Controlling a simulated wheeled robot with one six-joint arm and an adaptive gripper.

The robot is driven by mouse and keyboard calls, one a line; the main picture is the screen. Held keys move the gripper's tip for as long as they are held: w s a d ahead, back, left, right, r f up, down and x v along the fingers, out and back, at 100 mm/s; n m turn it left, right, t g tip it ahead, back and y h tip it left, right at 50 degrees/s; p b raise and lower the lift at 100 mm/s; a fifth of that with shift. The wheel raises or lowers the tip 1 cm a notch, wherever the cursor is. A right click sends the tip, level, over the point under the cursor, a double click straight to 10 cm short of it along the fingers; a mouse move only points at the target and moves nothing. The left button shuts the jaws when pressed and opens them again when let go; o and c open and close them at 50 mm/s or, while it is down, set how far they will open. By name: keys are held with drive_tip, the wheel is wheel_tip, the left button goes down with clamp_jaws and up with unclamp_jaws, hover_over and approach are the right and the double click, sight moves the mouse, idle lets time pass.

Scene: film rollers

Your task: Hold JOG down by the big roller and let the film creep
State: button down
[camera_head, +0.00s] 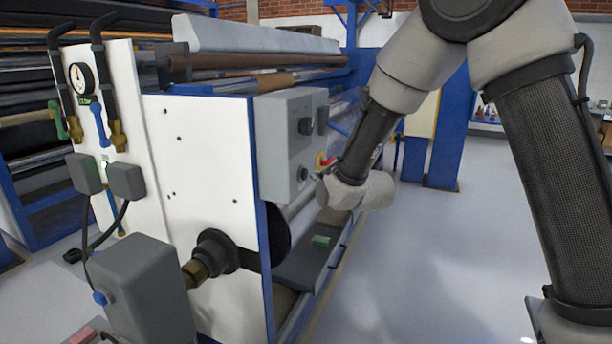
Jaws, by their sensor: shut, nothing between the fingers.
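A grey control box (287,147) is fixed to the near end of the white machine frame. It has dark round knobs or buttons (305,126) on its right face, and a red and yellow control (324,163) shows beside my wrist. No JOG label can be read. My arm reaches down from the top right, and its wrist is just right of the box's lower corner. My gripper's fingers do not show; the wrist hides that area. A pale roller (302,212) and a dark round roller end (276,236) show below the box. Whether the film moves cannot be told.
A grey motor housing (143,287) stands at the front left, beside a gauge panel (105,120) with hoses. A small green item (320,241) lies on a dark ledge. Floor (440,260) is clear to the right.

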drive_tip(key=shift+w+a, duration=0.15)
drive_tip(key=shift+a, duration=0.2)
drive_tip(key=shift+w+a, duration=0.2)
drive_tip(key=shift+a, duration=0.25)
idle(1.7)
idle(1.8)
drive_tip(key=shift+s+d, duration=0.35)
drive_tip(key=shift+d, duration=0.5)
drive_tip(key=d, duration=0.1)
drive_tip(key=s+d, duration=0.1)
drive_tip(key=d, duration=0.1)
drive_tip(key=s+d, duration=0.1)
drive_tip(key=shift+d, duration=0.3)
